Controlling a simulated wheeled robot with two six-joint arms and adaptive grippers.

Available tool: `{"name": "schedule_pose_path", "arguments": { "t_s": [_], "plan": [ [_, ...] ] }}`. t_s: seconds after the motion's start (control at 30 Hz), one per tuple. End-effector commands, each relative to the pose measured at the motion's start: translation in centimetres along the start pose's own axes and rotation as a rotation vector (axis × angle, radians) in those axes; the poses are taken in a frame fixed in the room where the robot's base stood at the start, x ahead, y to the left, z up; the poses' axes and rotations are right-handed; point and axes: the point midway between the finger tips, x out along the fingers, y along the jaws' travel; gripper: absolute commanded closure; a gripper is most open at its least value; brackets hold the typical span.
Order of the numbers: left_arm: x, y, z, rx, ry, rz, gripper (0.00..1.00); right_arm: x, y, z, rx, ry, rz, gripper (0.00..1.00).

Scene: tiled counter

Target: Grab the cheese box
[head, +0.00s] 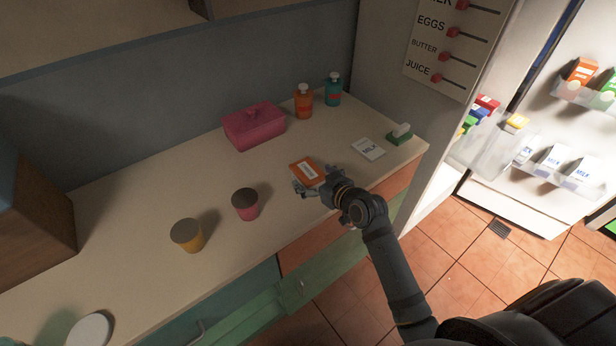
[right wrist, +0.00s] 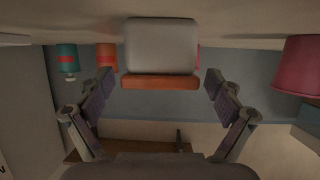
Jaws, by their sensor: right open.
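An orange box with a white label (head: 306,171) lies on the counter; it appears to be the cheese box, though its print is too small to read. My right gripper (head: 310,187) is open just at its near side, low over the counter. In the right wrist view, which looks upside down, a box with a pale grey face and orange edge (right wrist: 160,82) shows between the spread fingers of the right gripper (right wrist: 160,88). I see a gap between it and each finger. My left gripper is not in view.
A pink cup (head: 245,205) and yellow cup (head: 187,236) stand left. A white milk card (head: 369,148) and green holder (head: 399,136) are right.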

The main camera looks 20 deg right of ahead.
Motion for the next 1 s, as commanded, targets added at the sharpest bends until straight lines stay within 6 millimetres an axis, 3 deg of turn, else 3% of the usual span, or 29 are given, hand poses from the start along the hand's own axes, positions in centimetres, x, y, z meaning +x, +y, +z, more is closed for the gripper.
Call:
{"name": "schedule_pose_path", "arguments": {
  "t_s": [0.2,0.43,0.9,1.0],
  "plan": [
    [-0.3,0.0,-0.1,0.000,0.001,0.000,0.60,3.0,0.0,0.0,0.001,0.000,0.000,0.08],
    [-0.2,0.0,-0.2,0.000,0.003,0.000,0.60,3.2,0.0,0.0,0.000,0.001,0.001,0.08],
    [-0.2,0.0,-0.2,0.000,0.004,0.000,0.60,3.1,0.0,0.0,0.000,0.000,0.001,0.71],
    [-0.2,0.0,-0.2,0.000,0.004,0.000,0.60,3.1,0.0,-0.1,0.000,0.003,0.001,0.81]
  ]
}}
